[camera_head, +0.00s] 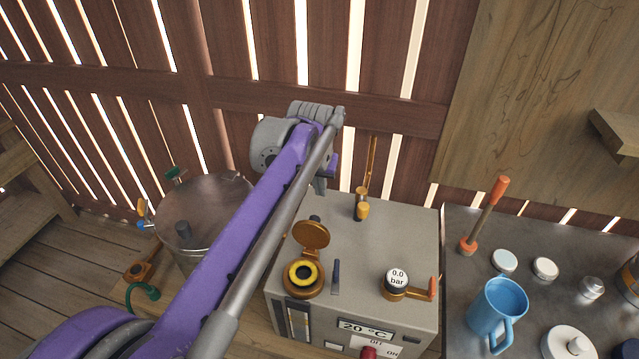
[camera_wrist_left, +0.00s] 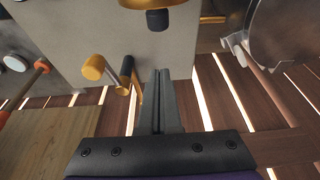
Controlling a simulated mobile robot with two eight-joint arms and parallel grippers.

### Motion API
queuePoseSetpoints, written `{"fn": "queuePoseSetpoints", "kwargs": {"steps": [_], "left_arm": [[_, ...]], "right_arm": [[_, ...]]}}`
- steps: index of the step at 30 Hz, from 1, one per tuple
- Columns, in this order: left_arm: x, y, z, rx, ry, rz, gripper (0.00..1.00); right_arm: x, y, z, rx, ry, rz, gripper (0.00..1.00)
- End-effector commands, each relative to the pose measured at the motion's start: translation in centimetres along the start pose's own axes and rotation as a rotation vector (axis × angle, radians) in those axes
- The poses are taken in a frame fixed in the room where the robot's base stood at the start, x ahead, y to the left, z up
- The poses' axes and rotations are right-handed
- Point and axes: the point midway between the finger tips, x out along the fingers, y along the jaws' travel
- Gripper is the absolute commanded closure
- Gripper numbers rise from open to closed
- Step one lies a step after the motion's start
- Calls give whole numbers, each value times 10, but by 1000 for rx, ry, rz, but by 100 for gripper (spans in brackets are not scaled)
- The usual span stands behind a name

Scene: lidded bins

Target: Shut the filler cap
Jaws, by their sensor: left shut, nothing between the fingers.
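The filler cap (camera_head: 311,235) is a round gold lid, standing open and tilted back on the far side of its filler opening (camera_head: 303,275). The opening has a yellow ring around a dark hole, on top of a grey machine box (camera_head: 395,240). In the left wrist view the gold cap (camera_wrist_left: 135,3) shows at the top edge with a black knob (camera_wrist_left: 157,20). My left gripper (camera_head: 320,188) is above the back of the box, behind the cap, partly hidden by my arm. In the wrist view its fingers (camera_wrist_left: 160,74) are together and empty, apart from the knob. My right gripper is out of view.
A gold valve with a yellow knob (camera_head: 362,210) stands behind right of the cap. A metal drum (camera_head: 205,200) stands left. A blue mug (camera_head: 497,305) and several lids sit on the right counter (camera_head: 465,285).

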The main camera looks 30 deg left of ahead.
Motion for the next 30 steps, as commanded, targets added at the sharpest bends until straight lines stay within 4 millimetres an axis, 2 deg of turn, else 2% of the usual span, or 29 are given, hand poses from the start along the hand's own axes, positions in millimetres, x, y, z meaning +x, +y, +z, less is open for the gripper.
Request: {"fn": "queuePoseSetpoints", "kwargs": {"steps": [1,7,9,15,30], "left_arm": [[13,0,0,0,0,0,100],[55,0,0,0,0,0,100],[44,0,14,0,1,0,100],[38,0,33,0,1,0,100],[36,0,38,1,4,0,100]], "right_arm": [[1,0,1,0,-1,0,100],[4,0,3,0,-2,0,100],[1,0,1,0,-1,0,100],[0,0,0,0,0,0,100],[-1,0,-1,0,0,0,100]]}}
